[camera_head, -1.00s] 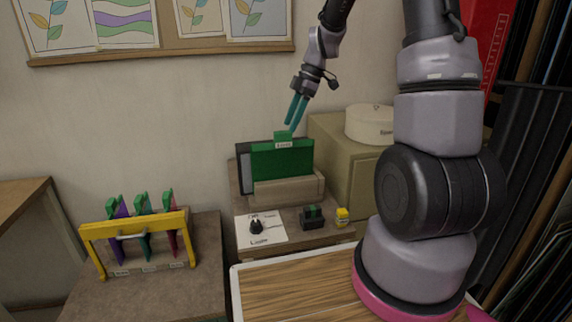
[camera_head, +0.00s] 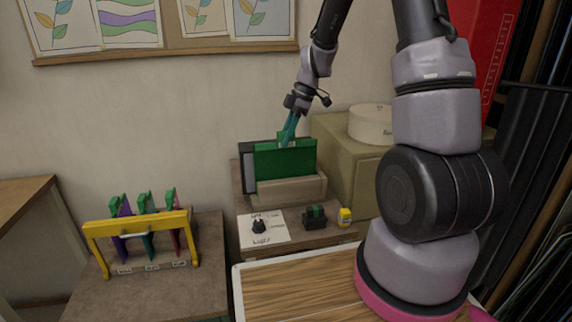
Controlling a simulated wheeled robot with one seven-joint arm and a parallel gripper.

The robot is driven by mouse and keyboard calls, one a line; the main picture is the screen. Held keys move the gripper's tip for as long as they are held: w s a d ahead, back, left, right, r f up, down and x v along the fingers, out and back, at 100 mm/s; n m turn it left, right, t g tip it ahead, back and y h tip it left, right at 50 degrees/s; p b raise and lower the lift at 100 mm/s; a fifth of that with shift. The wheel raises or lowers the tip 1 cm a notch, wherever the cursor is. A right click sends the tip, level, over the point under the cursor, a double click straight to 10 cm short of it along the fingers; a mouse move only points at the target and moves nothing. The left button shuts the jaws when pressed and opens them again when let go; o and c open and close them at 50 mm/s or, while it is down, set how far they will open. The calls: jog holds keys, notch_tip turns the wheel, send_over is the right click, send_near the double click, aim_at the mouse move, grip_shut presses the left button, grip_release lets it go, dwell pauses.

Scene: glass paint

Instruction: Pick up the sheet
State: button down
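A green sheet (camera_head: 286,161) stands upright in a beige slotted holder (camera_head: 290,191) on the brown side stand. A dark panel with a light face stands at its left. My gripper (camera_head: 287,136) points down at the sheet's top edge, with its teal fingers at the green tab there. The fingers hide most of the tab and its label. I cannot tell whether they are closed on it or only around it.
A yellow rack (camera_head: 136,228) with several coloured sheets stands at left. A paper card (camera_head: 263,229) with a dark knob, a small dark block (camera_head: 315,217) and a yellow bottle (camera_head: 344,216) lie before the holder. A beige box (camera_head: 347,153) carrying a round tin (camera_head: 371,123) stands close at right.

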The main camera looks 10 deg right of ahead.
jog(key=shift+r, duration=0.15)
notch_tip(320, 180, up, 18)
dwell(0.9)
